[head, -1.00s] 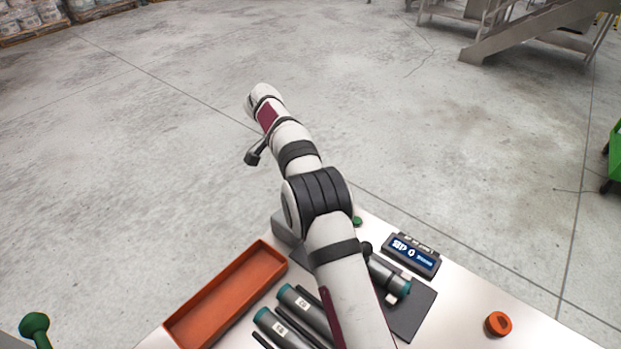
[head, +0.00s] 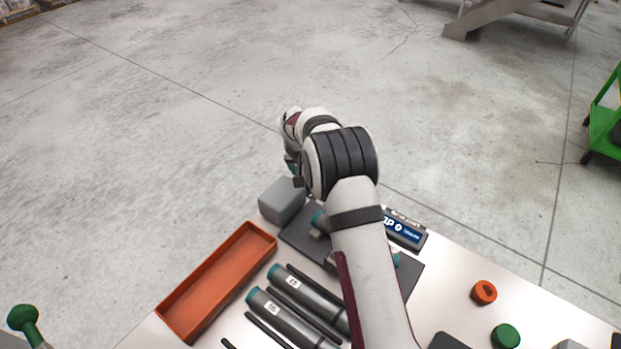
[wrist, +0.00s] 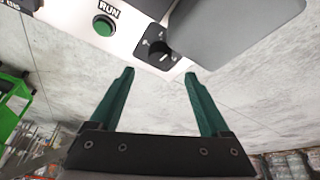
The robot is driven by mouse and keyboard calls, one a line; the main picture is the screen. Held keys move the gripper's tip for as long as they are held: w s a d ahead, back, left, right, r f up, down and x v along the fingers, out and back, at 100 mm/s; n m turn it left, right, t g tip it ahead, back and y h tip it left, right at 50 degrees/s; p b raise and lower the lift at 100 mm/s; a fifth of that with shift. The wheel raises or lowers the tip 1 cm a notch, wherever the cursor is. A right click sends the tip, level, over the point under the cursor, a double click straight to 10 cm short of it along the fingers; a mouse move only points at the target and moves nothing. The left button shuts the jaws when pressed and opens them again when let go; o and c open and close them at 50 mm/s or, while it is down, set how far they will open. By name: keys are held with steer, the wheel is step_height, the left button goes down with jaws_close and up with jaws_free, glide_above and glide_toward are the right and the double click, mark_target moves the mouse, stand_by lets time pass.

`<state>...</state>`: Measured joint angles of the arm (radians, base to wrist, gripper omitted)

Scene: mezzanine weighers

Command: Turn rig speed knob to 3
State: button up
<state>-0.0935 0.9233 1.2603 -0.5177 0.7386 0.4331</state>
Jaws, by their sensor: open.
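A black knob (wrist: 158,47) sits on a small dark dial plate with pale marks, on a white surface at the top of the wrist view. Its pointer setting is too small to read. My gripper (wrist: 160,74) has two teal fingers spread apart with nothing between them. The knob lies just beyond the fingertips, roughly between them in the picture, and appears untouched. In the head view my arm hides the knob.
A green RUN button (wrist: 103,26) is left of the knob. A grey block (head: 283,200) stands at the bench's far edge, close to my wrist. An orange tray (head: 167,308), dark cylinders (head: 318,294), an orange ring (head: 484,292) and a green round piece (head: 506,335) are on the bench.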

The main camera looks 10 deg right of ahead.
steer(key=x, duration=0.7)
steer(key=shift+c, duration=0.2)
jaws_close()
steer(key=shift+m, duration=0.3)
steer(key=m+h, duration=0.1)
steer(key=m, duration=0.2)
steer(key=shift+w+a+g, duration=0.1)
steer(key=shift+w+g, duration=0.05)
steer(key=shift+g, duration=0.25)
steer(key=shift+m+g+h, duration=0.6)
steer(key=shift+m, duration=1.3)
